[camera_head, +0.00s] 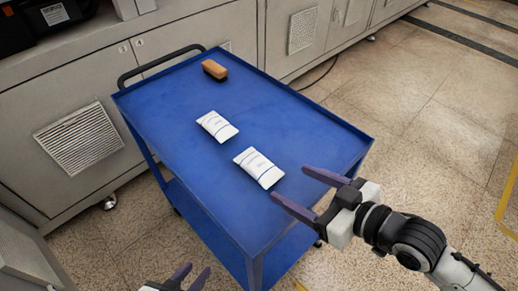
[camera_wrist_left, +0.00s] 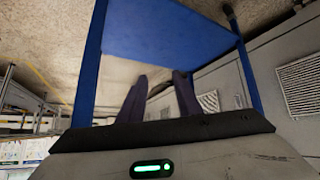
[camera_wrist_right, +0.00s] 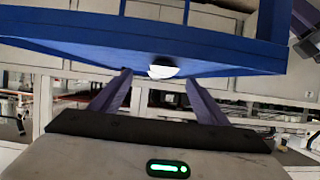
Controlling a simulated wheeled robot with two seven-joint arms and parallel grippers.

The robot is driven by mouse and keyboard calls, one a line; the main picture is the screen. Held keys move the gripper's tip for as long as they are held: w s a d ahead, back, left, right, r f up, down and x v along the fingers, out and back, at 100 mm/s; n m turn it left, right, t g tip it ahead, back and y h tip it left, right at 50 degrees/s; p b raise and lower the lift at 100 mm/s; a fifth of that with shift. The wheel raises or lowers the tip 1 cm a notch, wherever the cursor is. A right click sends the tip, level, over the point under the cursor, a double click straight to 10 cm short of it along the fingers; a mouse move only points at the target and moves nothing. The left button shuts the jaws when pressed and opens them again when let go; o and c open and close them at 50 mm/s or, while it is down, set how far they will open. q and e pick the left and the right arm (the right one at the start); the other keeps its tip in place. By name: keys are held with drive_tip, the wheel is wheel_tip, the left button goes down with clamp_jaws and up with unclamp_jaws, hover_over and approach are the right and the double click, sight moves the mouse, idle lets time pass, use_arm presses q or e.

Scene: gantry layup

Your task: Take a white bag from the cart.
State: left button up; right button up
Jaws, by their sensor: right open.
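Two white bags lie flat on the blue cart (camera_head: 150,97). The nearer white bag (camera_head: 259,168) is close to the cart's right-front part, and the farther white bag (camera_head: 217,126) is up and left of it. My right gripper (camera_head: 290,183) is open and empty, its fingertips just right of the nearer bag, apart from it. In the right wrist view a white bag (camera_wrist_right: 163,71) shows partly between the fingers, beyond the cart's rim (camera_wrist_right: 100,48). My left gripper (camera_head: 190,279) is low at the bottom edge, in front of the cart, with its fingers apart and empty.
A brown and black brush (camera_head: 214,70) lies at the cart's far end. The cart has a black handle (camera_head: 160,65) at its far left and a raised rim. Grey cabinets (camera_head: 60,110) stand behind and left. The floor at right is open.

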sight(271, 175)
drive_tip(key=shift+w+a+f, duration=0.2)
drive_tip(key=shift+w+a, duration=0.15)
drive_tip(key=shift+a, duration=0.3)
drive_tip(key=shift+w+a+f, duration=0.2)
drive_tip(key=shift+w+a, duration=0.15)
drive_tip(key=shift+a, duration=0.25)
drive_tip(key=shift+w+a+f, duration=0.15)
drive_tip(key=shift+w+a, duration=0.25)
drive_tip(key=shift+a, duration=0.05)
drive_tip(key=x, duration=0.4)
drive_tip(key=shift+a, duration=0.1)
drive_tip(key=shift+w, duration=0.1)
drive_tip(key=shift+c, duration=0.5)
use_arm(q)
drive_tip(key=shift+s+d, duration=0.15)
drive_tip(key=shift+s, duration=0.5)
use_arm(e)
drive_tip(key=c, duration=1.1)
